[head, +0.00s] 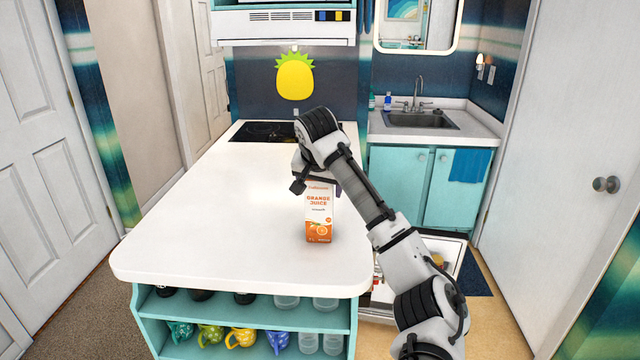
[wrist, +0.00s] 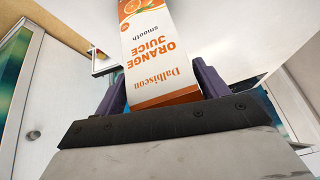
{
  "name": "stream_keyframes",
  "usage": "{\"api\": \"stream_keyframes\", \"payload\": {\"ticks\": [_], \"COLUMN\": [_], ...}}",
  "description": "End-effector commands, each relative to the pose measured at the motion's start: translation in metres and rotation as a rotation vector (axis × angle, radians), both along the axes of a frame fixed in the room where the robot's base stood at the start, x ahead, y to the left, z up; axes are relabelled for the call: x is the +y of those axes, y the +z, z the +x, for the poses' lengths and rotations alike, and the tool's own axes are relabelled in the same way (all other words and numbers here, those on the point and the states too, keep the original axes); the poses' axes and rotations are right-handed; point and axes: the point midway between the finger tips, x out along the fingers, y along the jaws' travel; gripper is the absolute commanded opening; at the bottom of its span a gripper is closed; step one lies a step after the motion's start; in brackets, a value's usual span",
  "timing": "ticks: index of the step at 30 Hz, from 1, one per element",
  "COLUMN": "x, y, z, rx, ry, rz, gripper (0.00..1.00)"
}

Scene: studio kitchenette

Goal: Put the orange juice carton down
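The orange juice carton (head: 319,212) is white and orange and stands upright at the right part of the white counter top (head: 215,235). Its base is at or just above the counter; I cannot tell whether it touches. My gripper (head: 318,181) is over the carton's top, reaching down from the right. In the wrist view, the carton (wrist: 155,55) sits between the two purple fingers of my gripper (wrist: 161,78), which appear closed on its sides near the top. The carton's back is hidden.
The counter around the carton is clear. A black cooktop (head: 262,132) lies at its far end. Shelves below hold colourful mugs (head: 241,338) and glasses. A sink (head: 420,119) is at the back right. An open appliance door (head: 448,247) stands right of the counter.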

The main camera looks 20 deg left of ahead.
Motion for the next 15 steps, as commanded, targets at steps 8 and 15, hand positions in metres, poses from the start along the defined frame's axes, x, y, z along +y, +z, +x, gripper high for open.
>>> {"api": "stream_keyframes", "payload": {"ticks": [8,15], "x": [-0.0001,-0.0004], "y": [0.0004,0.0061], "z": [0.0001,-0.0028], "rx": [0.000,-0.001], "ry": [0.000,0.000], "rz": [0.000,0.001], "gripper": [0.90,0.90]}}
